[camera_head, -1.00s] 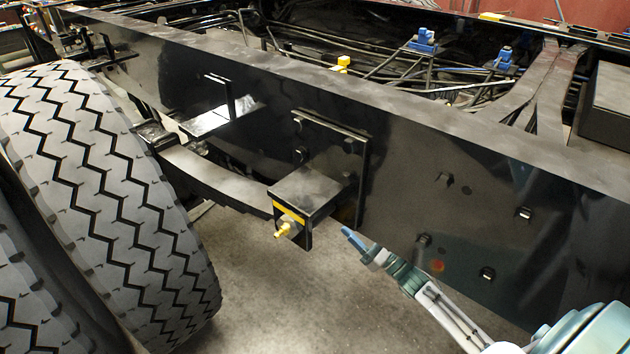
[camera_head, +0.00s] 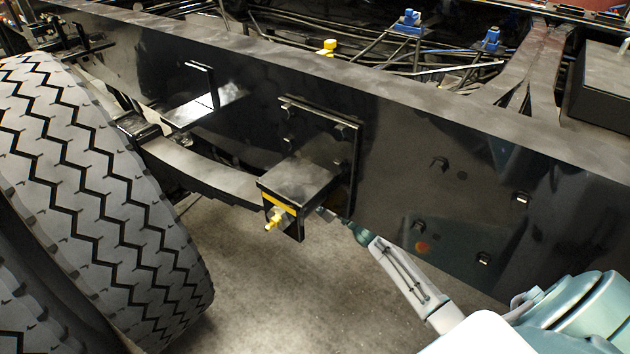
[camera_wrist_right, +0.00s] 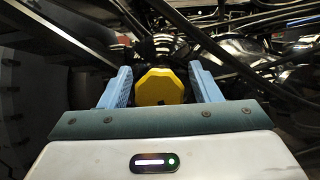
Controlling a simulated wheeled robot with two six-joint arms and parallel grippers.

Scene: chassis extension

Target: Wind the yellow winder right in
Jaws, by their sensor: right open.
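A yellow octagonal knob (camera_wrist_right: 160,86) sits between the two blue fingers of my right gripper (camera_wrist_right: 163,84) in the right wrist view. The fingers are apart, one on each side, with gaps to the knob. In the head view a small yellow fitting (camera_head: 273,221) sticks out of the end of a black box bracket (camera_head: 298,181) below a yellow stripe. I cannot tell whether it is the same part as the knob. My left gripper is not in view.
A large tyre (camera_head: 95,200) stands at left. The long black chassis rail (camera_head: 400,190) crosses the head view, with bolts on its face. A leaf spring (camera_head: 205,172) runs behind the bracket. Hoses and pipes crowd the space beyond the knob. Bare floor (camera_head: 265,300) lies below the bracket.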

